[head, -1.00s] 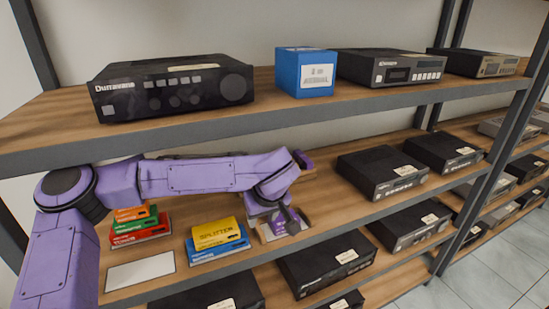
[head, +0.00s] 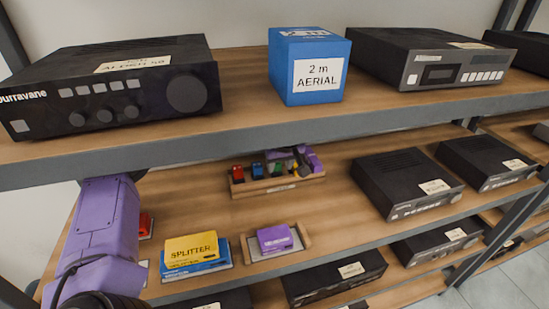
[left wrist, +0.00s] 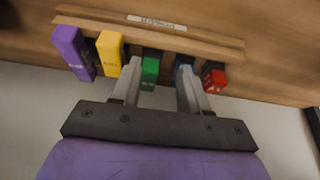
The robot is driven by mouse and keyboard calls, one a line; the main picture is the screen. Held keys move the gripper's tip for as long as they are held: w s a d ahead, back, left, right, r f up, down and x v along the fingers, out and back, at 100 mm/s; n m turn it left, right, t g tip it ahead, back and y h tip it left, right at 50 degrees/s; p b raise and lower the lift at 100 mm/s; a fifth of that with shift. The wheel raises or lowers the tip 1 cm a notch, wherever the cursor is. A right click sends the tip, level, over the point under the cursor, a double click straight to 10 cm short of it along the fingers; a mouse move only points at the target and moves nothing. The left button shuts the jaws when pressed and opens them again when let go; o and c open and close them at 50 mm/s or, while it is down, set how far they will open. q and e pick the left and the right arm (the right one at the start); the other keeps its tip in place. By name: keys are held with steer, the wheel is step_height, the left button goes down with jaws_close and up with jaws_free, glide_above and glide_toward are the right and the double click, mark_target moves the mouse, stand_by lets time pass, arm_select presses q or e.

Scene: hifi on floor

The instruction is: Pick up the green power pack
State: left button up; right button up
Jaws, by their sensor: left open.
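The green power pack (left wrist: 150,72) stands in a wooden rack (left wrist: 200,40) between a yellow pack (left wrist: 110,52) and a blue pack. In the left wrist view my left gripper (left wrist: 158,70) is open, with one finger close to the green pack's left side and the other over the blue pack, partly hiding it. I cannot tell whether either finger touches. A purple pack (left wrist: 73,52) and a red pack (left wrist: 214,80) stand at the rack's ends. In the head view the rack (head: 278,187) is on the middle shelf, with my gripper partly visible behind it. My right gripper is not in view.
The upper shelf edge (head: 290,124) hangs above the rack. In front are a small tray (head: 303,240) with a purple box (head: 274,238) and a yellow splitter box (head: 191,247) on a blue one. Black units (head: 405,180) stand to the right.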

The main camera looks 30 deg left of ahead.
mark_target(277, 164)
arm_select(q)
steer(key=w+a, duration=0.1)
steer(key=w, duration=0.1)
steer(key=w+a+f, duration=0.1)
steer(key=w+a, duration=0.1)
steer(key=shift+w+f+p, duration=0.1)
steer(key=shift+f+p, duration=0.1)
steer(key=shift+p, duration=0.1)
steer(key=x, duration=0.4)
steer(key=shift+s+p, duration=0.3)
steer(key=shift+p, duration=0.1)
steer(key=shift+w+f, duration=0.25)
steer(key=shift+s+r, duration=0.1)
steer(key=c, duration=0.7)
